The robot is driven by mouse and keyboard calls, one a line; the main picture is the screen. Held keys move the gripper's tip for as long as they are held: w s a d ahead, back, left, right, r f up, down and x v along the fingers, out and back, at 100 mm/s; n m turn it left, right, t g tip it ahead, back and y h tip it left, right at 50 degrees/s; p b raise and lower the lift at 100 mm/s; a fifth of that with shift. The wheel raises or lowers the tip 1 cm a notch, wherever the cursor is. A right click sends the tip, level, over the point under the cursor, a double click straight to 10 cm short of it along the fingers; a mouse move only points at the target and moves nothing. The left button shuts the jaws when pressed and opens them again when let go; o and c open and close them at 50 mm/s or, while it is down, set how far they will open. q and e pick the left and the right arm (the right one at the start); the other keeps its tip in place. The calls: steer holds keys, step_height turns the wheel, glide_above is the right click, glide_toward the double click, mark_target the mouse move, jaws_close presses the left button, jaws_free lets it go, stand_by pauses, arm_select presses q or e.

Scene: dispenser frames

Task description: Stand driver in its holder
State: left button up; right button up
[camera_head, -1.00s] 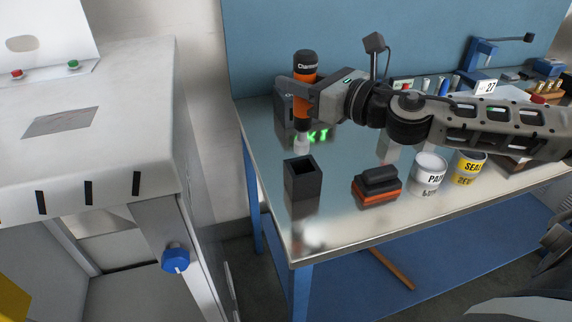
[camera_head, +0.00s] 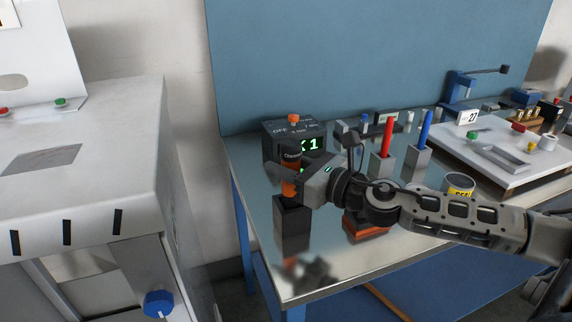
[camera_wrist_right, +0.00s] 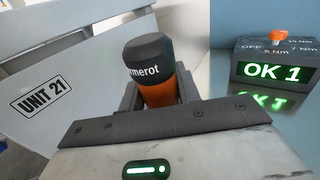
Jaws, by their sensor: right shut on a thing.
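The driver (camera_head: 291,161) has a black cap and an orange body and stands upright at the left of the bench. My right gripper (camera_head: 289,176) is shut on its orange body. The dark square holder (camera_head: 293,227) is directly below the gripper. The driver's lower end goes out of sight at the holder's mouth; how deep it sits inside cannot be seen. In the right wrist view the driver's cap (camera_wrist_right: 147,52) and orange body show between the fingers, and the holder is hidden. My left gripper is not in view.
A dark controller box (camera_head: 284,140) reading OK 1 stands behind the driver. A black and orange block (camera_head: 367,231) lies right of the holder, partly under my arm. Red (camera_head: 386,139) and blue (camera_head: 425,129) drivers stand in grey holders. A yellow-labelled can (camera_head: 458,184) is beyond my forearm.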

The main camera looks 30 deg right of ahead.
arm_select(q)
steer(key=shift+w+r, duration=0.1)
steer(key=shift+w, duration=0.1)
arm_select(e)
steer(key=o, duration=1.1)
steer(key=shift+b+v, duration=0.4)
steer(key=shift+v, duration=0.45)
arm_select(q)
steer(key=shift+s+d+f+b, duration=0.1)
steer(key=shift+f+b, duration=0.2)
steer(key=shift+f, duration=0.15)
arm_select(e)
steer(key=v, duration=1)
steer(key=shift+s+r, duration=0.1)
steer(key=shift+s, duration=0.05)
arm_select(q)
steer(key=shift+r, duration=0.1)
